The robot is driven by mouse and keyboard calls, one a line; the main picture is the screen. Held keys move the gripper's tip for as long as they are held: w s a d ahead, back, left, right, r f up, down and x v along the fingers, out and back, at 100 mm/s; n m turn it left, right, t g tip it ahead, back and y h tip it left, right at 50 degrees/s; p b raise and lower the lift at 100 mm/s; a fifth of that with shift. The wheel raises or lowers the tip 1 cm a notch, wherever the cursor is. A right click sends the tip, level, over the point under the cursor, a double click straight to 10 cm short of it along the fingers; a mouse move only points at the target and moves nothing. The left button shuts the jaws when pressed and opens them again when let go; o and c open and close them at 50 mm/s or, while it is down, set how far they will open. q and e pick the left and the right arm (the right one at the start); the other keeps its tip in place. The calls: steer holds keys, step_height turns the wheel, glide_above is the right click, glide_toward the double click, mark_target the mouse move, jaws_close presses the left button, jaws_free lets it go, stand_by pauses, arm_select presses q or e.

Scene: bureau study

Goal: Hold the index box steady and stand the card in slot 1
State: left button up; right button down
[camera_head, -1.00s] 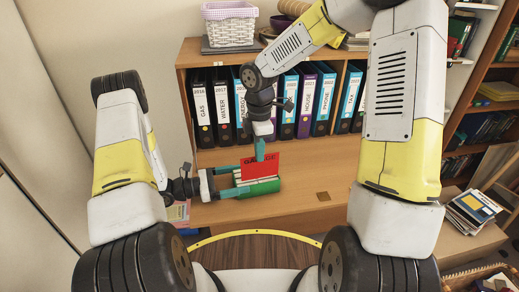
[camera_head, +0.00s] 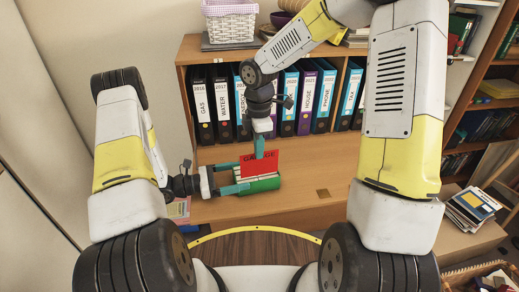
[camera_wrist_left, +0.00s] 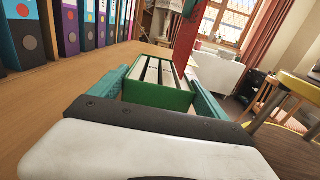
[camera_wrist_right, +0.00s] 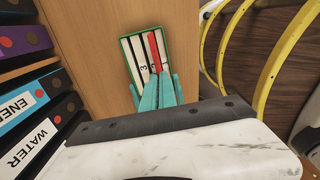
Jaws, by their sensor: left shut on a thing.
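The index box (camera_head: 262,187) is a green box with white dividers on the desk. My left gripper (camera_head: 240,179) is shut on it, with a teal finger along each side in the left wrist view (camera_wrist_left: 158,97). The red card (camera_head: 262,167), lettered in black, stands upright over the box. My right gripper (camera_head: 259,148) is shut on its upper part from above. In the right wrist view the card (camera_wrist_right: 158,48) shows edge-on beside the divider numbered 1, above my fingers (camera_wrist_right: 157,92). I cannot tell whether its lower edge is inside a slot.
A row of labelled binders (camera_head: 303,97) stands on the shelf behind the box. A white basket (camera_head: 230,22) sits on top of the shelf. The desk (camera_head: 310,180) right of the box is mostly clear.

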glide_above(259, 175)
steer(key=shift+w+f, duration=0.1)
steer(key=shift+f, duration=2.8)
stand_by(2.0)
steer(key=c, duration=1.7)
jaws_free()
steer(key=o, duration=0.6)
steer(key=shift+c, duration=0.2)
steer(key=shift+r, duration=0.15)
steer(key=shift+r, duration=3.9)
